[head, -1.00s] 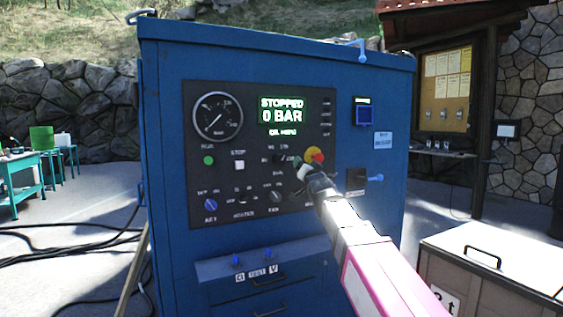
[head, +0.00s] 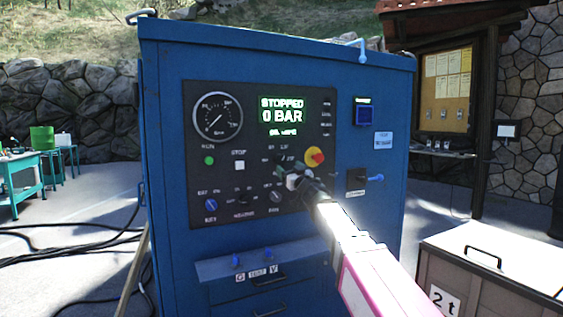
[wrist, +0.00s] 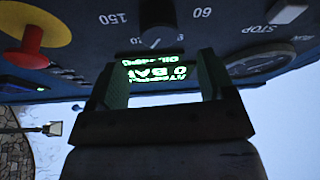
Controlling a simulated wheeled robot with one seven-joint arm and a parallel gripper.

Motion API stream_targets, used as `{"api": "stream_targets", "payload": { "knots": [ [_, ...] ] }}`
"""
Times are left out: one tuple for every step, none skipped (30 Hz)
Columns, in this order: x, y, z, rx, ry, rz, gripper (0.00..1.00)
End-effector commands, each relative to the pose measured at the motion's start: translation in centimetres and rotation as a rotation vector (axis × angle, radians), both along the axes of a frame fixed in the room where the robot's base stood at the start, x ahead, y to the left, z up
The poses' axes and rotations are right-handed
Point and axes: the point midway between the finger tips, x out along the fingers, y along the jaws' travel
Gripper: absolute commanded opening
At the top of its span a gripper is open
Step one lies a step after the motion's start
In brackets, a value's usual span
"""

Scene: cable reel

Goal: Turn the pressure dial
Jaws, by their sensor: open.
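The pressure dial is a small dark knob with a pale pointer line on the blue cabinet's black panel. In the wrist view the dial (wrist: 158,33) lies just beyond the fingertips, between printed numbers 150 and 60. In the head view the dial (head: 282,159) shows just above my gripper. My gripper (head: 291,180) is close to the panel, below and slightly right of the dial. In the wrist view my gripper (wrist: 163,72) is open, with nothing seen held between its fingers. The display (head: 283,110) reads STOPPED, 0 BAR.
A red-and-yellow mushroom button (head: 314,157) sits close right of the dial. A round gauge (head: 217,117), a white stop button (head: 238,165) and a blue key knob (head: 211,205) are on the panel. A ledge (head: 265,261) juts out below. A lidded box (head: 490,250) stands at the right.

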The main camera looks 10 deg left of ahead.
Motion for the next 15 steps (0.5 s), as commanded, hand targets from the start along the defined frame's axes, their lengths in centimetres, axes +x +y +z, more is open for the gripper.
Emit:
{"api": "stream_targets", "payload": {
  "knots": [
    [1.0,0.8,0.5,0.0,0.0,0.0,0.75],
    [1.4,1.1,0.7,0.0,0.0,0.0,0.75],
    [1.9,1.6,1.0,0.0,0.0,-0.001,0.75],
    [2.3,1.9,1.2,0.0,0.0,-0.001,0.75],
    [2.7,2.3,1.4,0.0,0.0,0.0,0.75],
    [3.1,2.7,1.7,0.0,0.0,0.0,0.75],
    [3.4,3.1,1.9,0.001,-0.001,0.0,0.75],
    [3.7,3.3,2.0,0.001,-0.001,0.0,0.75],
    [4.0,3.6,2.2,0.001,-0.001,0.0,0.75],
    [4.2,3.8,2.4,0.001,-0.001,0.0,0.75],
    [4.4,4.0,2.4,0.001,-0.001,0.0,0.75],
    [4.6,4.2,2.5,0.0,0.0,0.0,0.75],
    [4.7,4.3,2.6,0.0,0.0,0.0,0.75],
    [4.7,4.3,2.6,0.0,0.0,-0.001,0.75],
    [4.7,4.3,2.7,0.0,0.0,-0.001,0.75]
  ]
}}
